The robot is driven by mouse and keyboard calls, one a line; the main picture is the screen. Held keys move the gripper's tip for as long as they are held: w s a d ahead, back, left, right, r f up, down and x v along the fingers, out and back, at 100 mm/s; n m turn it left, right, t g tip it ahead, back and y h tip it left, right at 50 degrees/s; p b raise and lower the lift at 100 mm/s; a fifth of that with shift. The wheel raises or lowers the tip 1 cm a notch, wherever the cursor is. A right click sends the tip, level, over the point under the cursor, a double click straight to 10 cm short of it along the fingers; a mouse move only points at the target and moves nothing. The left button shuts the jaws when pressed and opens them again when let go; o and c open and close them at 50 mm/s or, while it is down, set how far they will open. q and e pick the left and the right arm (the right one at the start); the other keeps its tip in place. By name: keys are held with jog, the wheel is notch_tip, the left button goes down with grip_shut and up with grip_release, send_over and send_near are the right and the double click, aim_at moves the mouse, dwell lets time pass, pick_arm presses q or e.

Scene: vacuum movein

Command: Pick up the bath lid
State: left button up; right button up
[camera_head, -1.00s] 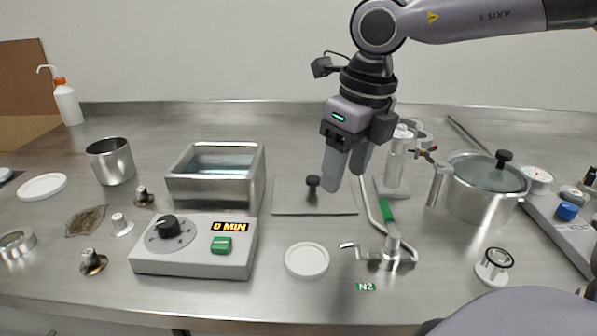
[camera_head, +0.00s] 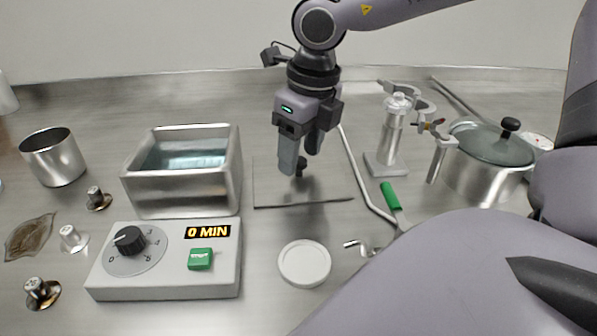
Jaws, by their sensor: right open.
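The bath lid (camera_head: 268,187) is a flat, thin plate lying on the steel bench, with a small black knob (camera_head: 301,163) on top. The open water bath (camera_head: 172,192), a square metal tub holding water, stands to its left. My right gripper (camera_head: 299,161) points down over the lid with its fingers apart at the knob. The fingers partly hide the knob, and I cannot tell whether they touch it. My left gripper is not identifiable in the view.
A control box (camera_head: 165,272) reading 0 MIN stands in front of the bath. A white round lid (camera_head: 304,263) lies in front of the bath lid. My arm covers the front right.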

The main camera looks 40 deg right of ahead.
jog(key=shift+w+f, duration=0.1)
jog(key=shift+f, duration=0.5)
grip_shut()
jog(key=shift+r, duration=0.1)
